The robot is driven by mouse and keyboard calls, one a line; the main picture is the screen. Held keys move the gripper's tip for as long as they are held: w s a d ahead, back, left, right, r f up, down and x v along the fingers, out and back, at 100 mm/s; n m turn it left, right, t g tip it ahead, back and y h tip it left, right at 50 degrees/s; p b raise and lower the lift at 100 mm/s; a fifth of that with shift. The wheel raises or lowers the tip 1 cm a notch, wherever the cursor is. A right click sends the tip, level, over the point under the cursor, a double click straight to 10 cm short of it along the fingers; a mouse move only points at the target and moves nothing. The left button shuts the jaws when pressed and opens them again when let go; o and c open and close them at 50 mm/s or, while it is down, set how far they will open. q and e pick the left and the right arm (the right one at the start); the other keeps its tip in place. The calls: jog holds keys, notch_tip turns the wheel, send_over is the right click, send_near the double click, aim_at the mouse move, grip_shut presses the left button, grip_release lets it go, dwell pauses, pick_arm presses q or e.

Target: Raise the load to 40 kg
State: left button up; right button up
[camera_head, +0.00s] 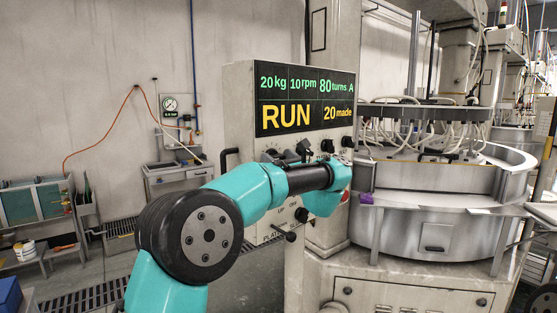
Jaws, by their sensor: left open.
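The machine's display (305,103) reads 20 kg, 10 rpm, 80 turns A, with RUN and 20 made in yellow below. It tops the grey control cabinet (238,110). A row of dark knobs sits under it, with one knob (272,154) at the left and another (327,146) further right. My arm hides much of the lower panel. My right gripper is not in view.
The round steel lapping machine (430,225) stands right of the cabinet, with hoses above it. A dark handle (229,158) sticks out at the cabinet's left, and a lever (285,233) low on its front. A pressure gauge (170,104) hangs on the back wall.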

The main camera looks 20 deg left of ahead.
pick_arm(q)
jog(key=shift+c, duration=0.3)
jog(key=c, duration=0.9)
jog(key=shift+o, duration=0.2)
jog(key=shift+m, duration=0.5)
jog(key=m+t+h, duration=0.1)
jog(key=m, duration=0.2)
jog(key=m+t+h, duration=0.2)
jog(key=m, duration=0.2)
jog(key=m+h, duration=0.1)
jog(key=m, duration=0.3)
jog(key=m+h, duration=0.2)
jog(key=m, duration=0.2)
jog(key=shift+t, duration=0.4)
jog(key=o, duration=0.9)
